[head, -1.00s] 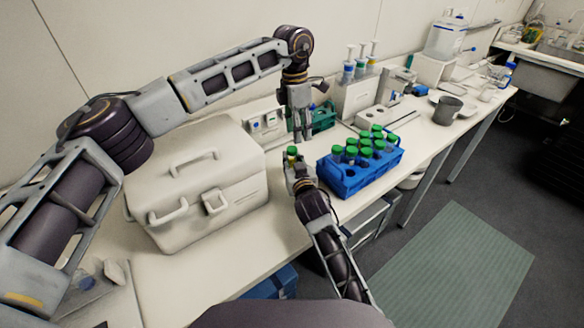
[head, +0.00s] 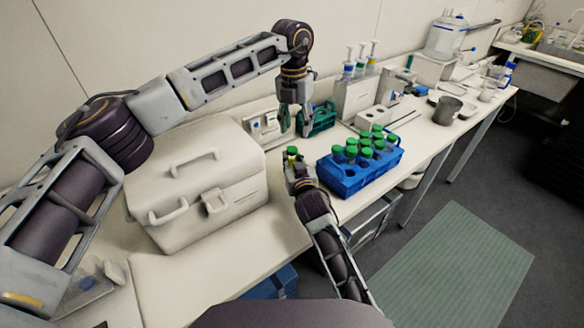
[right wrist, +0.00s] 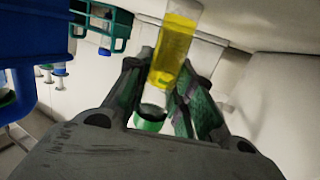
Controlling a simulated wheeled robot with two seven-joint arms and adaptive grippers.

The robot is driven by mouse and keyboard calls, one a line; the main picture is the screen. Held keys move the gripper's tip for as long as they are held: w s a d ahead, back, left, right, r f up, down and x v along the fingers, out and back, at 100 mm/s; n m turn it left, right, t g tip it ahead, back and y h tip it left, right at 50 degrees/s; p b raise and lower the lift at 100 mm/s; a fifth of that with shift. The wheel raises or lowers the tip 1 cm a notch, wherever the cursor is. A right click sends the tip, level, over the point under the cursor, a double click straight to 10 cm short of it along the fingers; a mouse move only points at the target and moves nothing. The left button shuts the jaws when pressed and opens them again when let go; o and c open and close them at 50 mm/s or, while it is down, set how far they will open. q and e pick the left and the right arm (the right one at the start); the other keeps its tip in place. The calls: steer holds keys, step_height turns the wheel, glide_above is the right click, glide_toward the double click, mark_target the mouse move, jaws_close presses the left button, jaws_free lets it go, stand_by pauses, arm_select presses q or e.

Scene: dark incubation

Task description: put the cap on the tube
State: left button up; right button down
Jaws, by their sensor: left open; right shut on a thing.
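My right gripper (head: 294,164) is shut on a tube, low in front of the left one. In the right wrist view the tube (right wrist: 174,48) is clear with yellow liquid, held between the fingers (right wrist: 163,88). A green cap (head: 292,150) sits at the tube's upper end. This cap also shows in the right wrist view (right wrist: 150,123), which is upside down. How tightly it is seated I cannot tell. My left gripper (head: 296,132) is open and empty just above the cap, fingers pointing down.
A blue rack (head: 350,184) of several green-capped tubes stands right of my right gripper. A green rack (head: 324,115) is behind. A large white case (head: 195,190) stands to the left. Pipettes on a stand and a grey mug (head: 447,110) lie farther right.

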mark_target(292, 149)
arm_select(q)
steer(key=n, duration=0.4)
steer(key=shift+a+n, duration=0.2)
steer(key=shift+n, duration=0.2)
steer(key=n, duration=0.5)
steer(key=shift+w+a+n, duration=0.1)
steer(key=shift+a+n, duration=0.15)
steer(key=shift+n, duration=0.05)
steer(key=n, duration=0.5)
steer(key=shift+a+y, duration=0.15)
steer(key=shift+y, duration=0.15)
steer(key=n, duration=0.5)
steer(key=shift+f, duration=3.95)
